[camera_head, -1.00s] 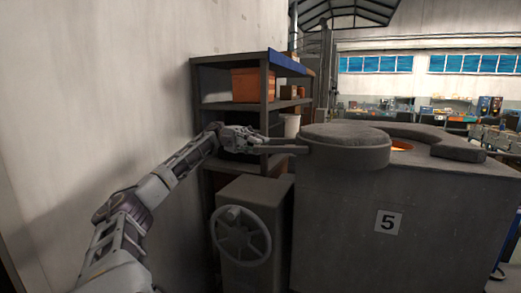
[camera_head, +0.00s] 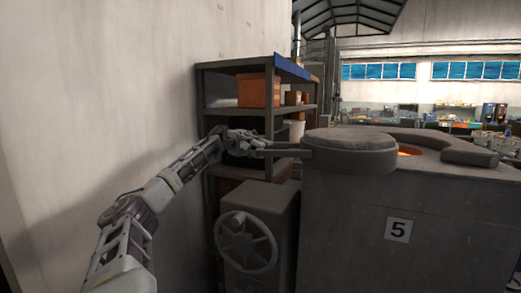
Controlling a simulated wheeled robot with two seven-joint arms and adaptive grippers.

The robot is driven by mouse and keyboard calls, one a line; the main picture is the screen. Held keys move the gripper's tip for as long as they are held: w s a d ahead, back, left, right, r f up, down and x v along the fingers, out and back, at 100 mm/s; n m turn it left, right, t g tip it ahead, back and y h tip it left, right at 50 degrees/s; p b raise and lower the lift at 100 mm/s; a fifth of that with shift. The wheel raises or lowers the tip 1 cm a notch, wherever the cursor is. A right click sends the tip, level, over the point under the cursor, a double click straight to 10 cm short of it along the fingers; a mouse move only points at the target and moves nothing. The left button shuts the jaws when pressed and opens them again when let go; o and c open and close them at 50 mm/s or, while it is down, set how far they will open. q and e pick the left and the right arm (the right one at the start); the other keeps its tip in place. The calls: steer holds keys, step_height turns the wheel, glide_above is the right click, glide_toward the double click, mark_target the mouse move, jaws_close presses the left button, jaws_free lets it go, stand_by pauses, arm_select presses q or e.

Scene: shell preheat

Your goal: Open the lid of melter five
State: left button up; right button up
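Melter five (camera_head: 345,225) is a large grey block with a "5" plate (camera_head: 398,230) on its front. Its round grey lid (camera_head: 350,150) sits swung to the left, overhanging the left edge of the top. The opening (camera_head: 408,151) to its right shows an orange glow, ringed by a raised curved rim (camera_head: 440,142). A bar-like handle (camera_head: 285,153) reaches left from the lid. My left gripper (camera_head: 262,147) is at the outer end of this handle; its fingers are too small to tell whether they grip it. My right gripper is out of view.
A box with a handwheel (camera_head: 246,240) stands left of the melter. A shelf (camera_head: 235,112) with an orange bin (camera_head: 257,90) stands behind my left arm. A plain wall rises at the left. Workbenches stand far back right.

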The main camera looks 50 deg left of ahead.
arm_select(q)
steer(key=o, duration=0.5)
steer(key=shift+r, duration=0.2)
